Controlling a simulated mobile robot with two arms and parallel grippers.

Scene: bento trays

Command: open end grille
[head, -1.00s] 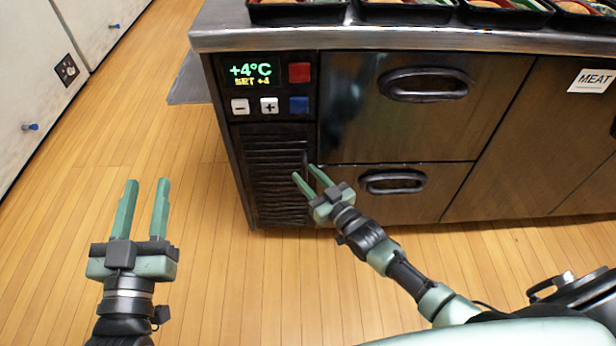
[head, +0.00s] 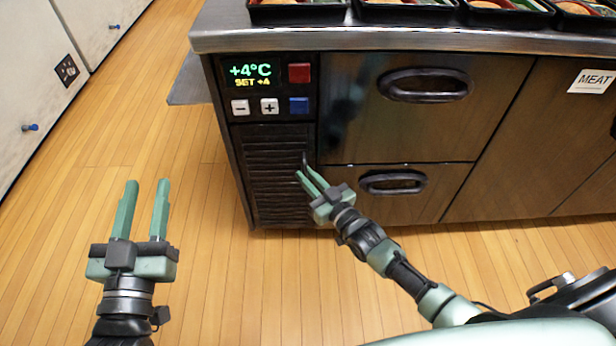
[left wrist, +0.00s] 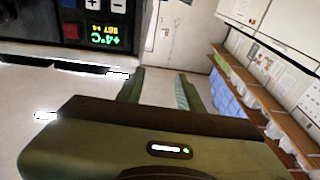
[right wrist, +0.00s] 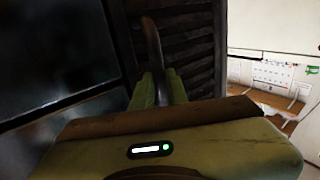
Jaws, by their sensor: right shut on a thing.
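The end grille (head: 272,180) is a dark slatted panel below the control panel at the left end of the steel counter. It looks closed or nearly closed. A thin dark handle (head: 305,160) stands at its right edge. My right gripper (head: 306,176) is at that handle with its fingers shut on it. In the right wrist view the handle (right wrist: 153,45) rises from between the fingertips, with the grille slats (right wrist: 185,50) behind. My left gripper (head: 143,186) is open and empty over the floor, left of the counter.
The control panel (head: 268,88) reads +4°C, with buttons below. Two drawers with black handles (head: 394,182) are right of the grille. Food trays (head: 298,12) stand on the counter top. The wooden floor (head: 205,240) left of and before the grille is clear.

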